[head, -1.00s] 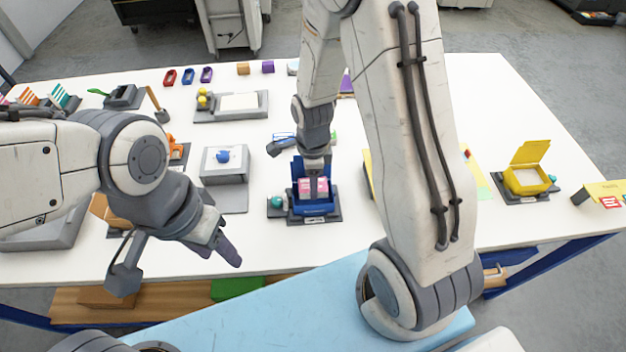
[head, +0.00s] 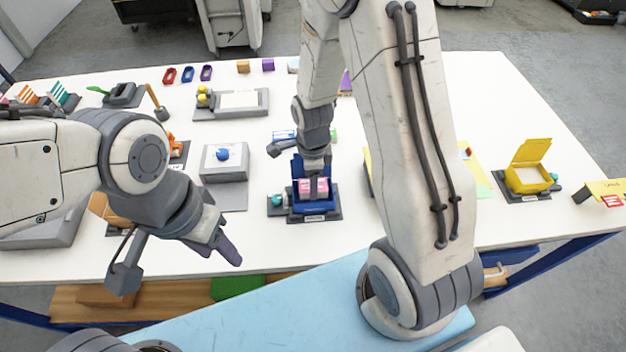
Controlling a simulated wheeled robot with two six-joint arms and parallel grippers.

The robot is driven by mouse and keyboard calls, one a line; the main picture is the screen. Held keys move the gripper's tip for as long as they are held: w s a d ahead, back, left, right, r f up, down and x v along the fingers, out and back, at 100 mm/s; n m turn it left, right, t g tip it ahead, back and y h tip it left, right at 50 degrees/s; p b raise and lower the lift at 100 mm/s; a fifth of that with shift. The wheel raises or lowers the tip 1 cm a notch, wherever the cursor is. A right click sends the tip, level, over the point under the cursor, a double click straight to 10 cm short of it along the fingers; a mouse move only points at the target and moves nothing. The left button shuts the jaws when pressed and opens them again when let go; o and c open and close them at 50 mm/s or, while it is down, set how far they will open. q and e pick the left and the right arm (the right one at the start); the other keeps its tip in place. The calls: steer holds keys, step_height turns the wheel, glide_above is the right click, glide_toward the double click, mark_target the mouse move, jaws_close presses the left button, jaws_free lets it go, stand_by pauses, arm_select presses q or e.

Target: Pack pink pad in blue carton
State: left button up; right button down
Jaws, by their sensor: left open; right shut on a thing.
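The pink pad (head: 304,188) is at the mouth of the blue carton (head: 316,208), with its pink face toward me. The carton stands on a dark base near the middle of the table, its lid raised at the back. My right gripper (head: 316,185) reaches down from above and is shut on the pad; its fingers cover part of the pad. I cannot tell how deep the pad sits in the carton. My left gripper (head: 232,250) is open and empty, over the table's front edge, left of the carton.
A yellow open carton (head: 527,180) stands at the right. A grey box with a blue knob (head: 223,156) is left of the blue carton. A teal ball (head: 277,200) sits beside the carton's base. The white table (head: 400,235) is clear in front.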

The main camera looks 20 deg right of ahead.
stand_by(0.4)
steer(key=shift+c, duration=0.8)
jaws_free()
step_height(320, 180, up, 10)
steer(key=p, duration=0.9)
stand_by(0.5)
